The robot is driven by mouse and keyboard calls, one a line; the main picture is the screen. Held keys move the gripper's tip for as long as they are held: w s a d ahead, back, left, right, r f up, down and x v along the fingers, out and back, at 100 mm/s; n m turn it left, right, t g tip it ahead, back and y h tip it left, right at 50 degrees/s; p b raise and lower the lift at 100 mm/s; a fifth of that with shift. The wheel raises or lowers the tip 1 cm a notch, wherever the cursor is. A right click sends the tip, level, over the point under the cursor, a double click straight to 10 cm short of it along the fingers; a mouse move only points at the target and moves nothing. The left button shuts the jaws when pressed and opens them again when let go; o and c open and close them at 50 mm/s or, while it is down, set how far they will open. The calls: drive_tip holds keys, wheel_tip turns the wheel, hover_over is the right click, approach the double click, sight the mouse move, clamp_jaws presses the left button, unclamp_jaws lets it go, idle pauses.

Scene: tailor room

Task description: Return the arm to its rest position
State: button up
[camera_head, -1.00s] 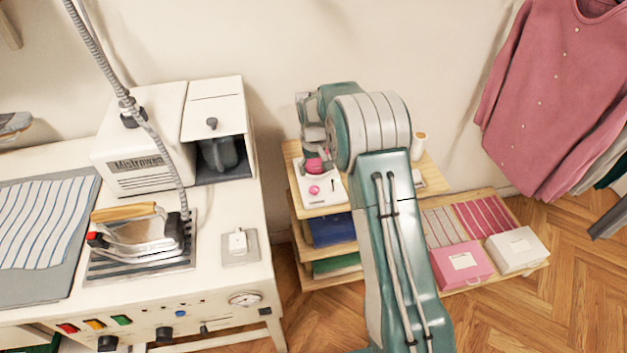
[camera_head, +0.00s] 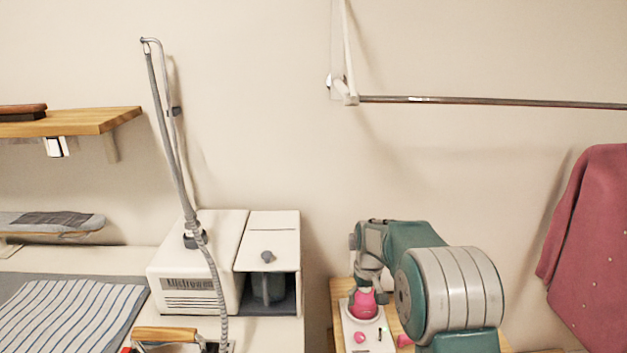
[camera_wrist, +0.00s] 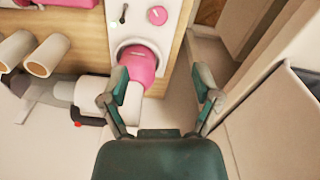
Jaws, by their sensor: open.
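My arm (camera_head: 450,295) stands bent at the right of centre in the head view, its far end hanging over a small wooden shelf (camera_head: 340,298). My gripper (camera_wrist: 163,85) is open in the wrist view, its two fingers spread with nothing between them. A pink rounded object (camera_head: 362,303) sits on a white panel just below the arm's end in the head view. In the wrist view the pink object (camera_wrist: 142,64) is up and left of the gap, close to the left finger. I cannot tell whether they touch.
A white steam unit (camera_head: 195,262) and an iron with a wooden handle (camera_head: 165,334) are on the left bench. A wall shelf (camera_head: 95,120) is upper left. A metal rail (camera_head: 490,102) crosses the upper right, above a pink cardigan (camera_head: 600,240). The wall between is bare.

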drive_tip(key=s+r+m+t, duration=0.1)
drive_tip(key=s+r+t, duration=0.2)
drive_tip(key=s+r, duration=1.4)
drive_tip(key=s+m+t, duration=0.1)
drive_tip(key=s+t, duration=0.1)
drive_tip(key=s, duration=1.6)
drive_tip(key=shift+s+r, duration=0.15)
drive_tip(key=shift+s, duration=0.25)
drive_tip(key=shift+d, duration=0.1)
